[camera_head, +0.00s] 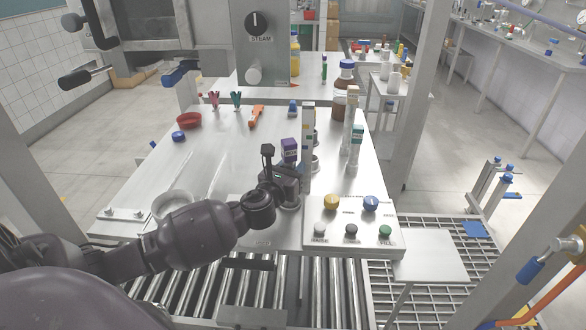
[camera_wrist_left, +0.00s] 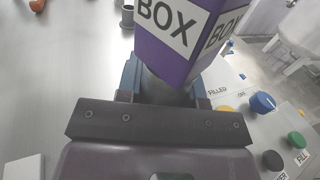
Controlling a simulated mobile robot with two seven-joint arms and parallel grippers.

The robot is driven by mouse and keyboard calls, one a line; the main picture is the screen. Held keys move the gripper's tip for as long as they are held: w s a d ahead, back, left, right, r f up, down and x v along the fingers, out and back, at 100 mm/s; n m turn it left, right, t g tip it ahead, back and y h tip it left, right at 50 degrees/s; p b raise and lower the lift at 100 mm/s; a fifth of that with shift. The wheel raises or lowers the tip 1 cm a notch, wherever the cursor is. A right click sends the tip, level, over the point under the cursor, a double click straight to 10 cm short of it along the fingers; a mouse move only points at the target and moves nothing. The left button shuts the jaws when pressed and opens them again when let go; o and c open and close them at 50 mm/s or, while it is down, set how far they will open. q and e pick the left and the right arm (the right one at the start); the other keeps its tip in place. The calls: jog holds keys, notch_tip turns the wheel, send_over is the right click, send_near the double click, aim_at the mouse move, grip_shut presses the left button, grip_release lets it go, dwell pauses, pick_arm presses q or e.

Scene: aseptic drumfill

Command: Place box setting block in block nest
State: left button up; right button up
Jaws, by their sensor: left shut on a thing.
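The box setting block (camera_head: 289,148) is purple with a white label. The label reads "BOX" in the left wrist view, where the block (camera_wrist_left: 190,55) stands up between the fingers. My left gripper (camera_head: 287,172) is shut on the block's lower part, over the front middle of the steel table. The fingers are partly hidden by the block and the wrist. I cannot tell which fitting is the block nest. A small grey cup-like holder (camera_wrist_left: 127,16) shows beyond the block in the wrist view. My right gripper is not in view.
A tall pale column (camera_head: 307,140) stands just right of the block, with a teal-capped tube (camera_head: 355,148) beyond it. A control panel (camera_head: 335,237) with knobs and buttons is at front right. A red dish (camera_head: 188,120) lies at left. The table's left middle is mostly clear.

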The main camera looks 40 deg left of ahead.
pick_arm(q)
jog(key=shift+f, duration=0.15)
jog(key=o, duration=1.1)
jog(key=shift+s+r, duration=0.2)
jog(key=s+d+p, duration=0.1)
jog(key=s+d, duration=0.1)
jog(key=s, duration=0.9)
jog(key=shift+s, duration=0.25)
